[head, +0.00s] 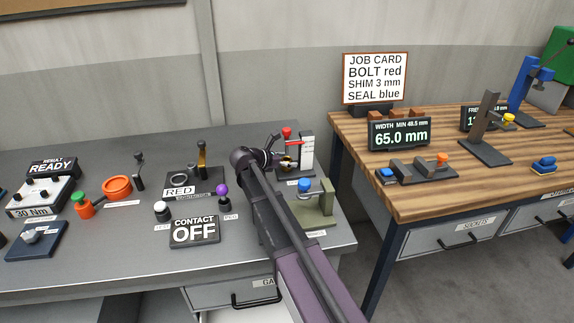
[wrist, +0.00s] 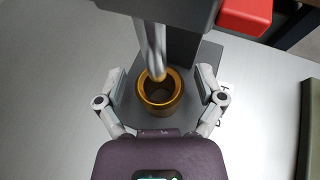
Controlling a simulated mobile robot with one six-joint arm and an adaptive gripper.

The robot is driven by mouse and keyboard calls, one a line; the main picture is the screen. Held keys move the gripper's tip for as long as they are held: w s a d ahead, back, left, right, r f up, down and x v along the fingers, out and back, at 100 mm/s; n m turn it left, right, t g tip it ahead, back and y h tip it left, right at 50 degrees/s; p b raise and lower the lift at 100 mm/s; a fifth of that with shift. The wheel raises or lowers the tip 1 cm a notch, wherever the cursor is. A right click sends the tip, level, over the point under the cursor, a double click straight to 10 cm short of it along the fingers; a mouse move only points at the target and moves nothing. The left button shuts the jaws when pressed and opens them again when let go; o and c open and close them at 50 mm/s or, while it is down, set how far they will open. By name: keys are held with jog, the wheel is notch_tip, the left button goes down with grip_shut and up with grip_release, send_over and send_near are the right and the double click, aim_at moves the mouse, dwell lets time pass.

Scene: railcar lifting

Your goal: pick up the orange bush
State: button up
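In the wrist view, a gold-orange ring-shaped bush (wrist: 160,105) sits on a dark grey base (wrist: 192,112), with its open bore facing the camera. A shiny metal rod (wrist: 152,45) comes down close to its far rim; I cannot tell whether they touch. My gripper (wrist: 160,83) is open, with one finger on each side of the bush and a visible gap on both sides. In the head view, my gripper (head: 276,156) is at a red-knobbed stand (head: 307,150) on the grey bench; my arm partly hides this spot.
A red block (wrist: 245,14) juts in at the wrist view's upper right. A blue-knobbed green stand (head: 318,208) is close right of my arm. An orange ring fixture (head: 117,187) and a CONTACT OFF sign (head: 195,230) stand leftward. A wooden bench (head: 440,190) is at right.

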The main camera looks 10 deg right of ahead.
grip_shut()
jog(key=shift+r, duration=0.25)
